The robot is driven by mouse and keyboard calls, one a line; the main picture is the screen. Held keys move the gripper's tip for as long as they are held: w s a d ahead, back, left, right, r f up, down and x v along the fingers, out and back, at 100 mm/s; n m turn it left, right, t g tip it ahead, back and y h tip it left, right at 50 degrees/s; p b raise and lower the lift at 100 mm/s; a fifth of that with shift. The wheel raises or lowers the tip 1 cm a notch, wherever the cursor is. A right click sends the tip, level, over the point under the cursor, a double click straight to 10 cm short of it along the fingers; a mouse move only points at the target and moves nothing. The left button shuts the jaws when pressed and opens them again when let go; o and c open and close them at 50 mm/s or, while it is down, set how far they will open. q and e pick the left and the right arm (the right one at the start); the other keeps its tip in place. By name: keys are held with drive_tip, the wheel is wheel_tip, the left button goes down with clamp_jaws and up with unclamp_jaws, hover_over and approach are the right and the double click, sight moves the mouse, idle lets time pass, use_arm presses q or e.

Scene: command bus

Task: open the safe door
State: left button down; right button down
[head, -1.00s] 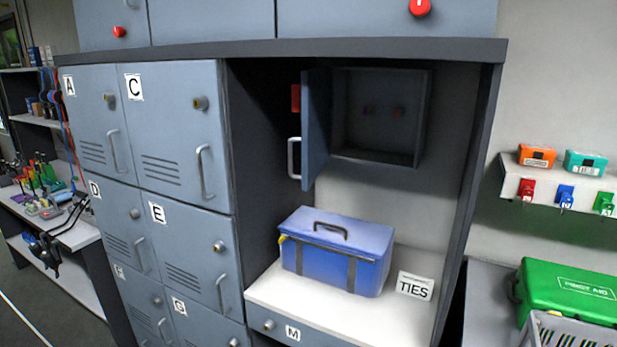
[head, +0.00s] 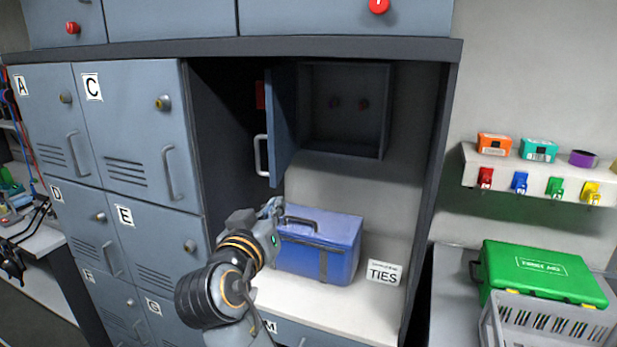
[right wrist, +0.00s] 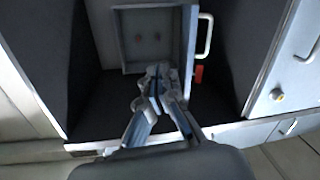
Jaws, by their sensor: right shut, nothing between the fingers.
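The safe (head: 345,105) is a dark grey box on the back wall of the open bay, with two small dark red spots inside. Its blue-grey door (head: 284,122) stands swung open on the left side, seen nearly edge-on. The door has a pale handle (head: 261,156). In the right wrist view the safe (right wrist: 128,42), its door (right wrist: 190,45) and handle (right wrist: 204,37) also show. My right gripper (head: 276,208) is shut and empty, below the door and in front of the blue cooler box, apart from the handle. It also shows in the right wrist view (right wrist: 158,72). My left gripper is not in view.
The blue cooler box (head: 320,250) stands on the white shelf beside a TIES sign (head: 384,273). Grey lockers (head: 135,130) line the left. A green first aid case (head: 545,272) and a grey crate (head: 550,325) stand at right. The bay's upright (head: 430,200) bounds the right.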

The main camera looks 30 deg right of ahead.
drive_tip(key=s+d+r+m+g+h, duration=0.25)
drive_tip(key=s+r+m, duration=0.25)
drive_tip(key=s+r, duration=0.25)
drive_tip(key=w+a+p+x, duration=0.1)
drive_tip(key=x, duration=2.9)
drive_tip(key=shift+w+d+r+t, duration=0.25)
drive_tip(key=shift+w+r+t, duration=0.05)
drive_tip(key=shift+r+t, duration=0.15)
